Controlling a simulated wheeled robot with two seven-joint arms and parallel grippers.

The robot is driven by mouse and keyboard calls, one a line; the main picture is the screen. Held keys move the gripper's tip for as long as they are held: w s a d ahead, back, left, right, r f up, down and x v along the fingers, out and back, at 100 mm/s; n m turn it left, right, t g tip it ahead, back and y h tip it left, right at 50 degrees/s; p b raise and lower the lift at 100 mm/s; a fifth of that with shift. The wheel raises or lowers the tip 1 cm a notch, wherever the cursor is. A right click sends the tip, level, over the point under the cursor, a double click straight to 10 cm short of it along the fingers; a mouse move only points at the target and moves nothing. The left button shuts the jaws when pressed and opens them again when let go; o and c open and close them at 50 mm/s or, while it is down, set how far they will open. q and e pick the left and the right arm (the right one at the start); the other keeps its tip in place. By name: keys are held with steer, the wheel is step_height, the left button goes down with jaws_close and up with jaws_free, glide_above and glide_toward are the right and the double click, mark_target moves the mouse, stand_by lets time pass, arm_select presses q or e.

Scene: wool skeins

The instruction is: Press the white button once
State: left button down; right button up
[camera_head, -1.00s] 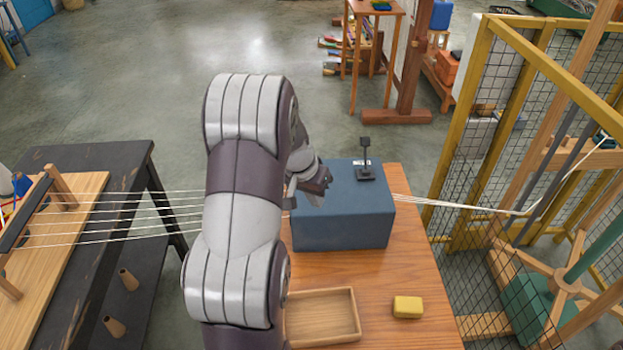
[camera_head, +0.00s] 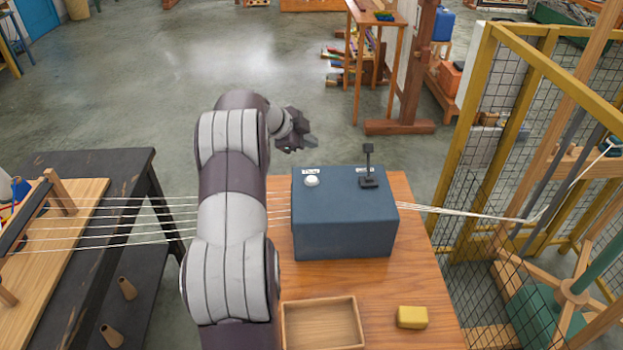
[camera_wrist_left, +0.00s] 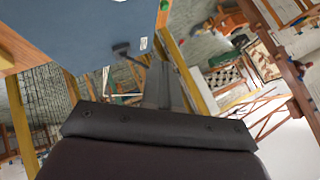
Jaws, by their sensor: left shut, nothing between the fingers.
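The white button (camera_head: 311,181) sits on top of the blue box (camera_head: 343,232), near its back left corner, with a small white label behind it. A black lever (camera_head: 368,168) stands upright on the same box, right of the button. My left gripper (camera_head: 308,139) is shut and empty, above and behind the button, apart from it. In the left wrist view the shut fingers (camera_wrist_left: 165,88) show beside the blue box (camera_wrist_left: 75,35) and the lever (camera_wrist_left: 122,50). I cannot make out the button there. My right gripper is not in view.
The box stands on a wooden table (camera_head: 408,272) with an open wooden tray (camera_head: 322,326) and a yellow block (camera_head: 412,317) in front. Pale yarn strands (camera_head: 460,210) run at both sides of the box. A yellow-framed mesh fence (camera_head: 480,150) stands at the right.

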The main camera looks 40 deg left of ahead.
arm_select(q)
glide_above(309, 181)
step_height(309, 181, down, 5)
steer(key=shift+f, duration=0.1)
step_height(309, 181, down, 3)
steer(key=shift+r+b, duration=0.15)
steer(key=shift+b, duration=0.85)
steer(key=shift+f+b, duration=0.45)
steer(key=shift+b, duration=0.4)
stand_by(0.5)
steer(key=shift+f+b, duration=0.4)
steer(key=shift+b, duration=0.75)
steer(key=shift+f+b, duration=0.55)
steer(key=shift+b, duration=0.45)
stand_by(0.3)
steer(key=shift+r, duration=0.15)
stand_by(0.3)
steer(key=shift+r, duration=0.8)
